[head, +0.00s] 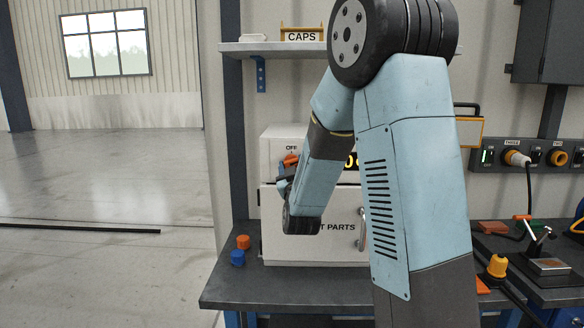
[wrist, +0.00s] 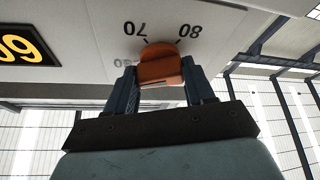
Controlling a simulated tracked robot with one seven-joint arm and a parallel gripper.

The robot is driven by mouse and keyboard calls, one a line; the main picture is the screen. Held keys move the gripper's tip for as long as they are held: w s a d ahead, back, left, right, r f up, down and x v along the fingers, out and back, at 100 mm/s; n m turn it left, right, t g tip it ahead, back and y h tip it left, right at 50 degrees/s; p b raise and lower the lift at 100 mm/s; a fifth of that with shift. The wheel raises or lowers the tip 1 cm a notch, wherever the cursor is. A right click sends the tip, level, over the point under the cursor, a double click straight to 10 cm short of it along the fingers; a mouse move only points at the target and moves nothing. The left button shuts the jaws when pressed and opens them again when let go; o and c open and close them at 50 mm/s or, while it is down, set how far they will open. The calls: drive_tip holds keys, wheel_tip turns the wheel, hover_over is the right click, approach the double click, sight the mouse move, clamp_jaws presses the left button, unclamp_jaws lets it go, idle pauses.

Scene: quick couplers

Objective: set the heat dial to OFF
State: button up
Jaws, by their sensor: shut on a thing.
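The heat dial is an orange-brown knob (wrist: 160,64) on the white front of the oven (head: 285,222). In the wrist view, which is upside down, the marks 70 and 80 show beside the dial and another mark is partly hidden. My gripper (wrist: 162,78) has its two dark fingers on either side of the dial, shut on it. In the head view the dial (head: 290,159) shows as a small orange bit under a partly covered OFF label. I cannot tell which mark the dial points at.
A lit yellow display (wrist: 22,48) sits beside the dial, reading 60 when turned upright. My arm hides much of the oven front. An orange cap (head: 243,241) and a blue cap (head: 237,258) stand on the bench left of the oven. A CAPS shelf (head: 270,47) hangs above.

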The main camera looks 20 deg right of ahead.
drive_tip(key=shift+n+y, duration=0.4)
drive_tip(key=shift+n, duration=0.1)
drive_tip(key=shift+c, duration=0.2)
drive_tip(key=n+y, duration=0.1)
drive_tip(key=n, duration=0.1)
drive_tip(key=shift+n, duration=0.4)
drive_tip(key=n+y, duration=0.1)
drive_tip(key=n, duration=0.2)
drive_tip(key=n+g+y, duration=0.1)
drive_tip(key=n, duration=0.1)
drive_tip(key=shift+r+n, duration=0.15)
drive_tip(key=shift+n, duration=0.25)
drive_tip(key=n+g, duration=0.1)
drive_tip(key=n, duration=0.1)
drive_tip(key=n+y, duration=0.1)
drive_tip(key=n, duration=0.1)
drive_tip(key=shift+a+n+g, duration=0.1)
drive_tip(key=shift+n+g, duration=0.2)
drive_tip(key=shift+g, duration=0.1)
drive_tip(key=shift+n+g+y, duration=0.3)
drive_tip(key=shift+n+g, duration=0.2)
drive_tip(key=shift+n, duration=0.6)
drive_tip(key=o, duration=0.7)
drive_tip(key=shift+a, duration=0.1)
drive_tip(key=o, duration=0.3)
